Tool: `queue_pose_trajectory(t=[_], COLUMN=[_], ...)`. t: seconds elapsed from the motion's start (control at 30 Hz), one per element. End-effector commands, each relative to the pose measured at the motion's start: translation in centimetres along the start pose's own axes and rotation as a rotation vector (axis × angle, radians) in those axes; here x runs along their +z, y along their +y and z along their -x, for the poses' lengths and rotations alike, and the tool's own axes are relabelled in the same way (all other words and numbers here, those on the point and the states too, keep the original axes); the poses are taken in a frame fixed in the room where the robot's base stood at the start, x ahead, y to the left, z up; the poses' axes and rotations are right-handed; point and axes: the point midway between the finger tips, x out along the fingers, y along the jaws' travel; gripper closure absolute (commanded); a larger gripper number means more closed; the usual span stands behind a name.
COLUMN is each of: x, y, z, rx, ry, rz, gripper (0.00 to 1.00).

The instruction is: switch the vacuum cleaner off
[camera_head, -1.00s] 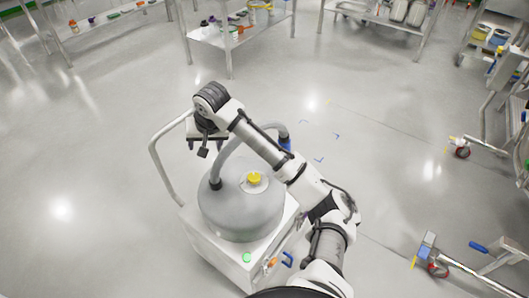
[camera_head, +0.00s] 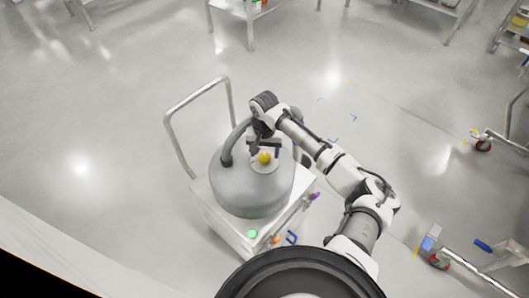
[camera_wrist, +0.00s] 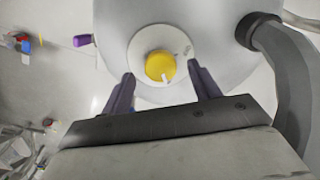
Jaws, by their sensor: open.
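The vacuum cleaner (camera_head: 240,190) is a grey rounded drum on a white wheeled cart with a push handle. A yellow knob (camera_head: 265,157) sits on a pale round plate on top of the drum. In the wrist view the yellow knob (camera_wrist: 160,66) has a white pointer mark toward its lower edge. My gripper (camera_head: 264,150) is over the drum top, right by the knob. In the wrist view its two dark fingers (camera_wrist: 161,82) are open, one on each side of the pale plate, with the knob between and slightly beyond their tips. A green round light (camera_head: 253,233) shows on the cart front.
A grey hose (camera_wrist: 285,75) rises from the drum close to my gripper. The cart's handle (camera_head: 190,105) stands at the back left. Coloured clips (camera_head: 291,237) hang on the cart's right side. Open floor surrounds the cart; a wheeled frame (camera_head: 465,255) stands at right.

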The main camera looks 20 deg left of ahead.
Motion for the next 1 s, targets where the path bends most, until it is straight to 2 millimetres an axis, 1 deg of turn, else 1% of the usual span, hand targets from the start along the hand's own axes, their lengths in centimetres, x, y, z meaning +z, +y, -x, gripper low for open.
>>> queue_pose_trajectory(t=[0.1, 0.2, 0.5, 0.83, 0.87, 1.0], x=[0.0, 0.0, 0.0, 0.0, 0.0, 0.0], y=[0.0, 0.0, 0.0, 0.0, 0.0, -0.1], z=[-1.2, -1.8, -2.0, -2.0, -2.0, -2.0], rx=[0.001, 0.0, -0.001, -0.001, -0.001, -0.001], ry=[-0.001, 0.0, 0.001, 0.001, 0.001, 0.001], rz=[0.0, 0.0, 0.001, 0.001, 0.001, 0.007], gripper=[0.39, 0.39, 0.39, 0.82, 0.83, 0.83])
